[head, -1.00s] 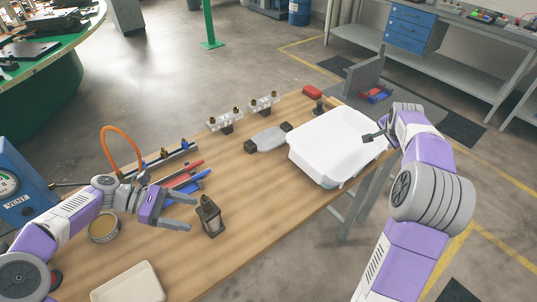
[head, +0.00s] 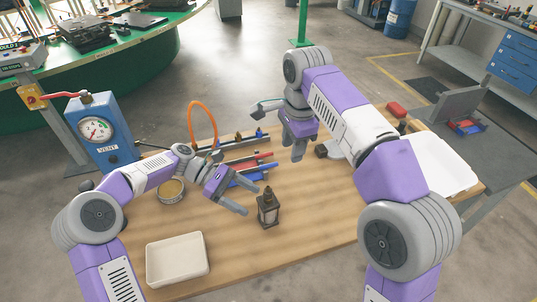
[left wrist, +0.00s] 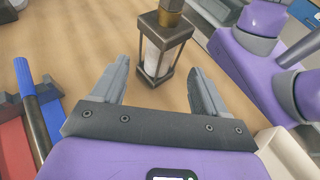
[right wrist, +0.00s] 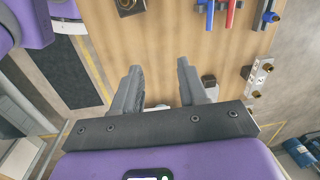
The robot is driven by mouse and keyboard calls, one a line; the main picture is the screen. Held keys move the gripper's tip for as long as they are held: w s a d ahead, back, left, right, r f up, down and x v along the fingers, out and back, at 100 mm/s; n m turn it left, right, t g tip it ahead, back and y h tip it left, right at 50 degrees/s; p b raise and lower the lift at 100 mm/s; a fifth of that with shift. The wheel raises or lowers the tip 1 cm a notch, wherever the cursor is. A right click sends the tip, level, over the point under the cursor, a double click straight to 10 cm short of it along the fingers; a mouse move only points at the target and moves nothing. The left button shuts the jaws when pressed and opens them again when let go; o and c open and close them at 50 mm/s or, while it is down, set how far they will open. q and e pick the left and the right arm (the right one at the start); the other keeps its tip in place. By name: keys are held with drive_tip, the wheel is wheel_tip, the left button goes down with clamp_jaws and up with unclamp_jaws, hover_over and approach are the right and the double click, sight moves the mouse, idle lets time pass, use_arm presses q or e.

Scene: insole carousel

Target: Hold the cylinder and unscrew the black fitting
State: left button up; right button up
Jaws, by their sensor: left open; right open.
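A lantern-like dark cage around a white cylinder, with a brass-coloured top (head: 268,208), stands on the wooden table. In the left wrist view the cage (left wrist: 163,45) is just beyond and partly between the fingertips, with no clear contact. My left gripper (head: 256,200) is open beside it. My right gripper (head: 278,134) is open and empty above the table's far side. A dark bar with brass fittings (head: 245,140) lies at the back, left of the right gripper. I cannot tell for sure which piece is the black fitting.
Red (head: 253,160) and blue (head: 255,172) tools lie behind my left gripper. A gauge box (head: 98,132), an orange hose (head: 204,108), a round tin (head: 171,190) and a cream tray (head: 178,261) are at left. A white bin (head: 455,165) is at right. The table's front middle is clear.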

drive_tip(key=r+g, duration=0.1)
hover_over(268, 187)
use_arm(q)
drive_tip(key=shift+s+d, duration=0.1)
drive_tip(key=shift+d, duration=0.1)
drive_tip(key=shift+x, duration=3.6)
use_arm(e)
drive_tip(key=shift+r+n+h, duration=0.2)
drive_tip(key=shift+n+h, duration=0.1)
drive_tip(key=shift+n, duration=0.1)
use_arm(q)
drive_tip(key=shift+c, duration=0.5)
drive_tip(key=c, duration=1.2)
drive_tip(key=shift+c, duration=0.3)
use_arm(e)
drive_tip(key=shift+o, duration=0.6)
drive_tip(key=n, duration=0.1)
drive_tip(key=f+n, duration=0.1)
drive_tip(key=n, duration=0.3)
drive_tip(key=shift+f, duration=0.35)
wheel_tip(268, 187, down, 2)
drive_tip(key=n, duration=0.6)
drive_tip(key=shift+n, duration=0.3)
drive_tip(key=shift+f, duration=3.95)
